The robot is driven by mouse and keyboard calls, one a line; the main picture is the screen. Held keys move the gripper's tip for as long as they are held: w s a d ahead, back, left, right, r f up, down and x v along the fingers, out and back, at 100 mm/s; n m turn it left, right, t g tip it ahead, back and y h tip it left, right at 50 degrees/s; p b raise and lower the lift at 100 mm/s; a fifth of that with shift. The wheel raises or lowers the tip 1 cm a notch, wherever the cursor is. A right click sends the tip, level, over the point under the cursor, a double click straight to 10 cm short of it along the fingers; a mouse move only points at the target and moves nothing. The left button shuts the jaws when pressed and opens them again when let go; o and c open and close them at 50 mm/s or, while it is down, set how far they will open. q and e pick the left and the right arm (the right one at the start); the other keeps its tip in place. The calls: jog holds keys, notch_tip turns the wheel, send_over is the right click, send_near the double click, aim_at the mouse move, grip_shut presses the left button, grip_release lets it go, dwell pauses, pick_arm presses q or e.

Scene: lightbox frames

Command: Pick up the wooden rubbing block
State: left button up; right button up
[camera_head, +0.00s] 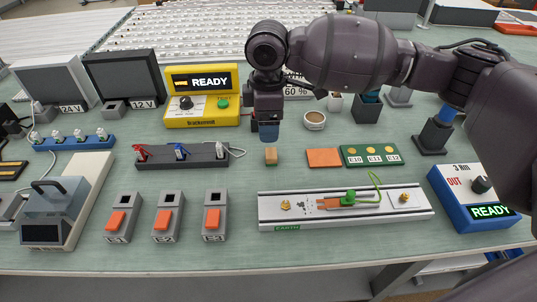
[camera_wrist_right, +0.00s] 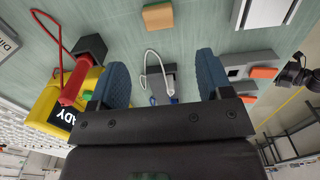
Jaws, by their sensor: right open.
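The wooden rubbing block (camera_head: 271,156) is a small tan block on the green bench top, left of a flat orange-brown square. My right gripper (camera_head: 268,132) hangs from above, just behind and above the block, with clear space between them. In the right wrist view the block (camera_wrist_right: 157,16) lies near the top edge, beyond the blue fingertips. That view shows the right gripper (camera_wrist_right: 163,75) open, with its two blue fingers apart and nothing held between them. My left gripper is not in view.
The orange-brown square (camera_head: 323,157) and a green label board (camera_head: 371,155) lie right of the block. A grey cable rack (camera_head: 182,155) is to its left. A long metal rail fixture (camera_head: 345,206) lies in front. A small cup (camera_head: 315,120) stands behind right.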

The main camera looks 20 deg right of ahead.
send_over(271, 153)
jog(key=f, duration=0.2)
jog(key=f+b, duration=0.1)
jog(key=f, duration=0.1)
jog(key=shift+w+a+f, duration=0.1)
jog(key=shift+a, duration=0.2)
jog(key=shift+f, duration=0.4)
jog(key=f, duration=0.1)
jog(key=f+b, duration=0.1)
jog(key=f, duration=0.3)
jog(key=shift+d+b, duration=0.3)
jog(key=shift+d, duration=0.1)
jog(key=shift+f, duration=0.1)
jog(key=c, duration=1)
notch_tip(271, 153, up, 20)
jog(key=p, duration=0.4)
jog(key=shift+r+p, duration=0.2)
jog(key=shift+p, duration=0.15)
